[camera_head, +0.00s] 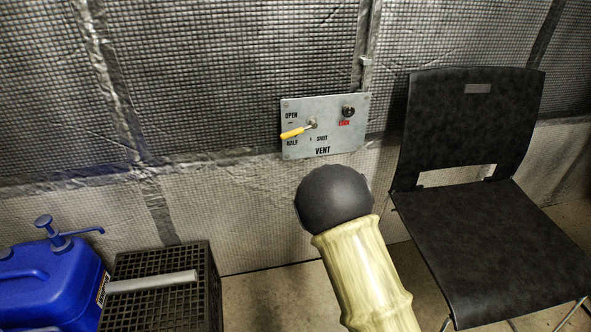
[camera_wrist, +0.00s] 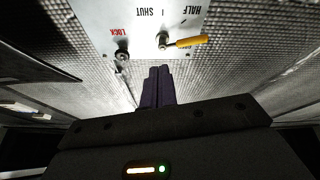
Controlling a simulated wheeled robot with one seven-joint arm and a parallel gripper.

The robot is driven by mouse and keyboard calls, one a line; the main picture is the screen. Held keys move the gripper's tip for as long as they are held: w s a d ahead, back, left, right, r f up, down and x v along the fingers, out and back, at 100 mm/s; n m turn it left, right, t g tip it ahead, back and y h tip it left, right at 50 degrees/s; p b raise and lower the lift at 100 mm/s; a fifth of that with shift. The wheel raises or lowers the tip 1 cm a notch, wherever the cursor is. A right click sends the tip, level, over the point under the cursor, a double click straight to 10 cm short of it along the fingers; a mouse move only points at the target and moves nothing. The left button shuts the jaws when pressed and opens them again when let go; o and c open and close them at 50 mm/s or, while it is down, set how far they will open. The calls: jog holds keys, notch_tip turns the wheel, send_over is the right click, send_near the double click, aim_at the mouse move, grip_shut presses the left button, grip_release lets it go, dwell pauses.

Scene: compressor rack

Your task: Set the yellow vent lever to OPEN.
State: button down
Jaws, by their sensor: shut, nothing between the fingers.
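The yellow vent lever (camera_head: 292,133) is on a grey VENT panel (camera_head: 302,151) on the wall. It points left and slightly down from its pivot, between the OPEN and HALF labels. The lever (camera_wrist: 190,42) also shows in the wrist view, where the panel appears upside down and the OPEN label cannot be made out. My gripper (camera_wrist: 158,70) is shut and empty, its dark fingers together. Its tips appear just below the panel in that view, between the lever and the lock knob, apparently apart from both. I cannot make out the gripper in the head view.
A dark lock knob (camera_head: 348,111) with a red LOCK label sits on the panel's right side. A black chair (camera_head: 470,130) stands to the right. A blue container (camera_head: 50,285) and a black crate (camera_head: 165,310) stand at lower left. The wall is quilted foil.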

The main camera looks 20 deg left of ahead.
aim_at(298, 131)
jog(key=s+a+f+n+g+y+b, duration=0.1)
jog(key=s+a+f+n+y+b, duration=0.1)
jog(key=s+a+f+n+y, duration=0.1)
jog(key=shift+s+a+f+y+b, duration=0.15)
jog(key=shift+a+f+y+b, duration=0.25)
jog(key=shift+y, duration=0.3)
jog(key=shift+d, duration=0.1)
jog(key=shift+b+x, duration=1.6)
jog(key=shift+x, duration=5.35)
jog(key=shift+f, duration=0.1)
